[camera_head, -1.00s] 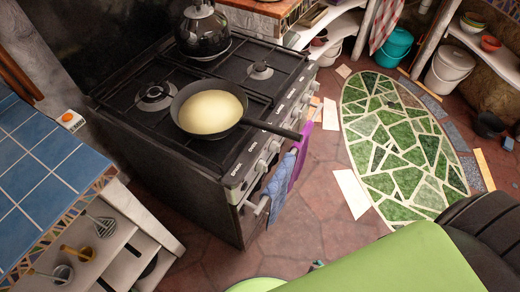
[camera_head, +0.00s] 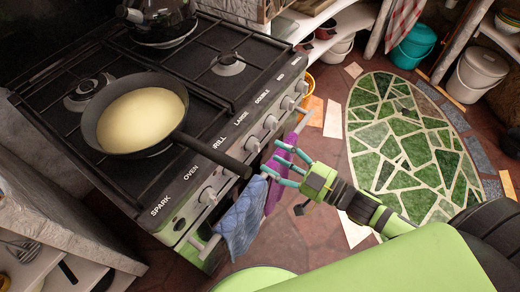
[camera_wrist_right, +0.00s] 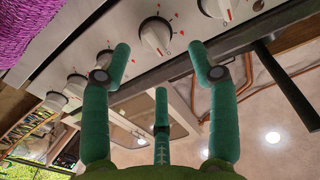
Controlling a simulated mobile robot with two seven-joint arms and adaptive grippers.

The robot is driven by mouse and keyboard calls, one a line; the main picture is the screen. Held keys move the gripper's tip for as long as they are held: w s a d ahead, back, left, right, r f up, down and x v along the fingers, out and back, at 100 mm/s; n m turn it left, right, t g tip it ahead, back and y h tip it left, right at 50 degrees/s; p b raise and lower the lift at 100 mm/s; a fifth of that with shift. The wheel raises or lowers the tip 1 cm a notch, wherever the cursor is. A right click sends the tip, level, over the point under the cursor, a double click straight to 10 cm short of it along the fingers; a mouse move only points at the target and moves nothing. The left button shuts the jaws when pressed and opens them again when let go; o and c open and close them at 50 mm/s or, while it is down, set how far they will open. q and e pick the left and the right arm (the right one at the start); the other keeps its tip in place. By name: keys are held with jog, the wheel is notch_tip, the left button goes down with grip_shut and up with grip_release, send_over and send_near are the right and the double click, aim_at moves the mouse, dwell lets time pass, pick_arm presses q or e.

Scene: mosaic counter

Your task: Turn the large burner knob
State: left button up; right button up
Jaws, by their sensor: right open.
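The large burner knob (camera_head: 252,145) is a pale knob on the stove's front panel, below the printed word LARGE, just right of the pan handle's end. My right gripper (camera_head: 272,160) is open and empty in front of the panel, its fingers pointing at the knobs and apart from them. In the right wrist view, the open fingers (camera_wrist_right: 158,65) frame a white knob (camera_wrist_right: 155,36), with another knob (camera_wrist_right: 215,8) to its right; I cannot tell which is the large burner's. My left gripper is not in view.
A frying pan (camera_head: 110,135) with pale contents sits on the stove (camera_head: 190,65), its dark handle (camera_head: 210,152) jutting over the front edge near the knobs. A blue towel (camera_head: 241,220) and a purple towel (camera_head: 279,180) hang below the panel. A kettle (camera_head: 160,18) stands behind.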

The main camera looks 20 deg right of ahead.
aim_at(259, 148)
jog(key=x, duration=0.4)
jog(key=shift+w, duration=0.1)
jog(key=shift+w+a, duration=0.4)
jog(key=shift+w, duration=0.2)
jog(key=shift+c, duration=0.8)
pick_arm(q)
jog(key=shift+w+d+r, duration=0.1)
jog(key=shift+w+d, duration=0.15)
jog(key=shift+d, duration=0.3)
pick_arm(e)
jog(key=c, duration=1)
